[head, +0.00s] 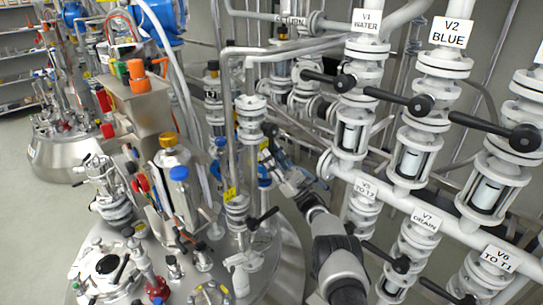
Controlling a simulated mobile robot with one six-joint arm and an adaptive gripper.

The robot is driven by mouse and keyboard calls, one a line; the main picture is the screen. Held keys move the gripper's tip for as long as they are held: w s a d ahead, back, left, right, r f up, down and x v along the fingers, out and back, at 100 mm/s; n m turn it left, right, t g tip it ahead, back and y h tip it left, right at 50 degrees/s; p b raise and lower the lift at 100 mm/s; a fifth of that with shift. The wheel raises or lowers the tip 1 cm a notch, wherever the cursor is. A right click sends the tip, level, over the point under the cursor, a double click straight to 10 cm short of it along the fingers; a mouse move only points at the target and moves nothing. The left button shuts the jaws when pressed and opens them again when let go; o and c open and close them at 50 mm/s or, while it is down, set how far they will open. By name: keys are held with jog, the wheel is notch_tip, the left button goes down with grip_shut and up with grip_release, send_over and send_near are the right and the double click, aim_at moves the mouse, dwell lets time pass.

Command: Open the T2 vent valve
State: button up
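No label reading T2 vent shows, so I cannot tell for sure which valve it is. A vertical pipe with white flanged fittings (250,118) rises from the steel vessel lid (205,280) near the middle of the head view. Lower down, a valve with a black lever (262,218) stands on the same lid. My gripper (268,152) is at the end of my grey arm, just right of the flanged pipe and above that lever. Its fingertips are small and partly lost among the pipes. I cannot tell whether it touches anything or is open.
To the right stand white valves with black levers, labelled V1 water (363,55) and V2 blue (444,65). Below are the V7 drain (418,238) and V6 to T1 (490,270) valves. Bottles and fittings crowd the lid. Another vessel (65,150) stands left, with clear floor beside it.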

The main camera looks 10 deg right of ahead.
aim_at(275, 132)
dwell(0.3)
notch_tip(275, 132, up, 10)
jog(key=shift+r, duration=0.1)
dwell(0.4)
